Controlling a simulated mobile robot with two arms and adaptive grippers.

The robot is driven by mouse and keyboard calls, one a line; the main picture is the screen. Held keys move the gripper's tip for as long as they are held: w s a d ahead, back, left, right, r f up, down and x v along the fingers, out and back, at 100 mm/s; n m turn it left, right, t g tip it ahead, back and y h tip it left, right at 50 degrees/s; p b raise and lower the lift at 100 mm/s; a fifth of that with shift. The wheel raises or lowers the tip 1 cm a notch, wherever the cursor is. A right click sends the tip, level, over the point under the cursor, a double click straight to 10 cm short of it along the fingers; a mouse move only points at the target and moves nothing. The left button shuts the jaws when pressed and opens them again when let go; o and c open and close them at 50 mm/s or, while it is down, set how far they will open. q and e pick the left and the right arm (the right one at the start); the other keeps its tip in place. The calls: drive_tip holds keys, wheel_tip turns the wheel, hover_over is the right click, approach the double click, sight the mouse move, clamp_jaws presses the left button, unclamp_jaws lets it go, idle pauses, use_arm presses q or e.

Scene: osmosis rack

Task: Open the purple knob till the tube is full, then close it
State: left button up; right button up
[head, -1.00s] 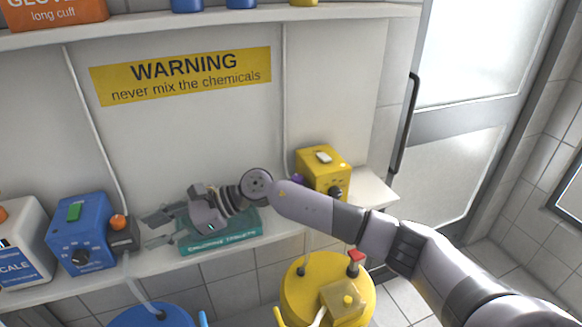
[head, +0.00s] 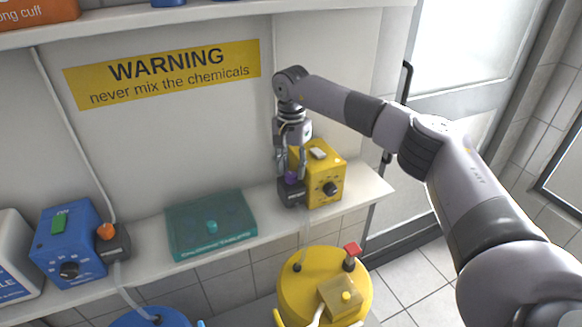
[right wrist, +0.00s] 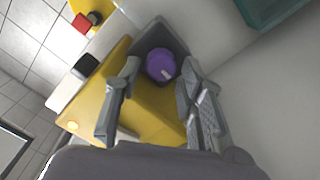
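The purple knob (right wrist: 161,65) sits on a dark grey valve block beside the yellow box (head: 324,177) on the shelf. It also shows in the head view (head: 291,177), partly hidden by my gripper. My right gripper (head: 289,170) points down above the knob. In the right wrist view its fingers are apart, one on each side of the knob, and I see gaps between them and the knob. A tube (head: 307,228) hangs below the valve block towards the yellow barrel; its fill level cannot be made out. My left gripper is not in view.
A teal box (head: 211,224) lies on the shelf between. A yellow barrel (head: 320,285) with a red-topped part stands below. An upper shelf (head: 220,18) runs above.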

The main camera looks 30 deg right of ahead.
drive_tip(key=shift+f, duration=0.85)
drive_tip(key=shift+c, duration=0.2)
clamp_jaws()
